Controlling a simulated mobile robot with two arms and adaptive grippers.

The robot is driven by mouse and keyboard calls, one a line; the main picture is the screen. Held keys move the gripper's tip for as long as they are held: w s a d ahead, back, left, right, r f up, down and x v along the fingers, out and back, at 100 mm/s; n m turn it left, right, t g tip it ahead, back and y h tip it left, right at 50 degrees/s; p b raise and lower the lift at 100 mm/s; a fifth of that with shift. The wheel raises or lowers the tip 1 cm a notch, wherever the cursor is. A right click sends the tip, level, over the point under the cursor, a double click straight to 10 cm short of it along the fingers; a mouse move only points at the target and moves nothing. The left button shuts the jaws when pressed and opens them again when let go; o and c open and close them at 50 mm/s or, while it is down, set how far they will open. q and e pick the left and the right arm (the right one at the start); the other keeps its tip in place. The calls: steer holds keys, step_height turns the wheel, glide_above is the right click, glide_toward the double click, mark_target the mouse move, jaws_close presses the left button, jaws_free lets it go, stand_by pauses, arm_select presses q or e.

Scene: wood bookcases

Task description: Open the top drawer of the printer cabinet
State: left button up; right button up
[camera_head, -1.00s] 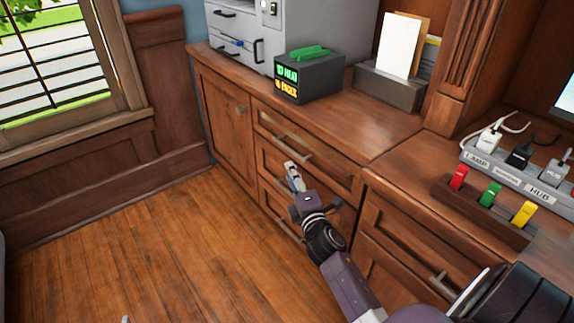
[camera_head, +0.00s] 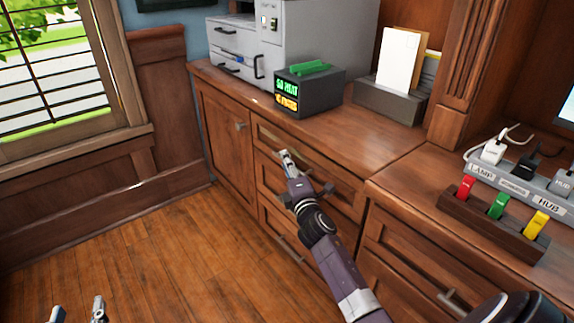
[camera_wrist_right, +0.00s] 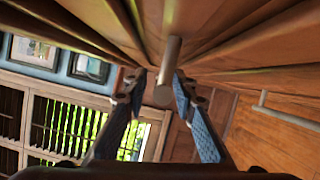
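The printer cabinet's top drawer (camera_head: 335,180) is the upper of the stacked drawer fronts below the wood counter, and it looks closed. My right gripper (camera_head: 286,158) is at this drawer's handle and hides much of it in the head view. In the right wrist view, the handle (camera_wrist_right: 168,70) is a round metal bar lying between the fingertips of my right gripper (camera_wrist_right: 162,88). The fingers are apart, with a gap beside the bar. My left gripper (camera_head: 79,314) shows at the bottom left edge, its fingers apart and empty, far from the drawer.
The grey printer (camera_head: 325,40), a black display box (camera_head: 310,92) and a paper holder (camera_head: 388,103) stand on the counter. A power strip (camera_head: 530,180) and a colored switch rack (camera_head: 490,223) are at right. The wood floor (camera_head: 160,260) is clear.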

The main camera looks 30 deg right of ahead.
steer(key=shift+c, duration=0.5)
jaws_close()
